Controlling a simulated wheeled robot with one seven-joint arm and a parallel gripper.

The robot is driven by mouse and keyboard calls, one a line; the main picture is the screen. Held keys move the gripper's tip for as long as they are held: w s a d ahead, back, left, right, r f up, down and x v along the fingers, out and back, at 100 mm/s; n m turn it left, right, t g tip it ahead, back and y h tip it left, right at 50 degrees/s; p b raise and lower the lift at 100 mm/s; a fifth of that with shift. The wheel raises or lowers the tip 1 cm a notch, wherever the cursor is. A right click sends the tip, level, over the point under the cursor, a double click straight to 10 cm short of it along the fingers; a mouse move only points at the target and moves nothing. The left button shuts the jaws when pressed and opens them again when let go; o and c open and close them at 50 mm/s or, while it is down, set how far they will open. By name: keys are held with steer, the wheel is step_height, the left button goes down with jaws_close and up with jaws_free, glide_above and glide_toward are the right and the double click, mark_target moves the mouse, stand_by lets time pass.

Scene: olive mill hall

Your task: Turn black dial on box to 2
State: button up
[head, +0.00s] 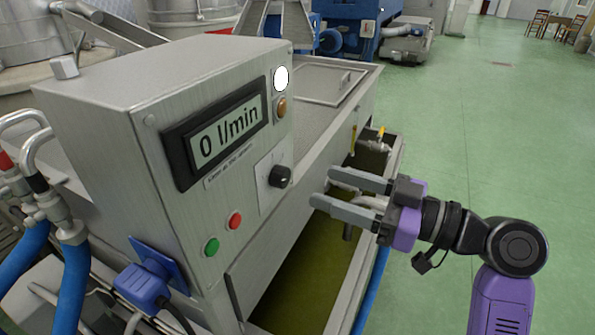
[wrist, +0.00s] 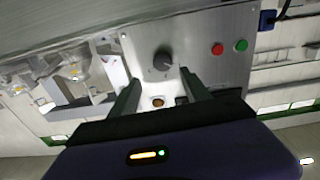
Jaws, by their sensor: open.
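The metal control box (head: 120,85) stands at the left in the head view. Its black dial (head: 280,176) is on the front face on a light label plate, below the display (head: 222,132) reading "0 l/min". The numbers around the dial are too small to read. In the wrist view the dial (wrist: 163,60) lies ahead of my fingertips, roughly between their lines. My gripper (head: 322,188) is open and empty, to the right of the dial and apart from it, with its fingers pointing at the box face. It also shows in the wrist view (wrist: 158,82).
Red (head: 235,220) and green (head: 212,246) buttons sit low on the box face. An amber lamp (head: 282,107) and a white round lamp (head: 281,78) sit at its upper right. A metal tank (head: 325,85) stands behind. Green floor (head: 480,130) is clear to the right.

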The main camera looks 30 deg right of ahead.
mark_target(287, 179)
steer(key=shift+n, duration=0.3)
steer(key=x, duration=0.2)
steer(key=p+x, duration=0.1)
steer(key=x, duration=0.4)
steer(key=shift+w+a+f, duration=0.1)
steer(key=shift+a+f, duration=0.3)
steer(key=shift+a, duration=0.15)
steer(key=shift+p, duration=0.3)
jaws_close()
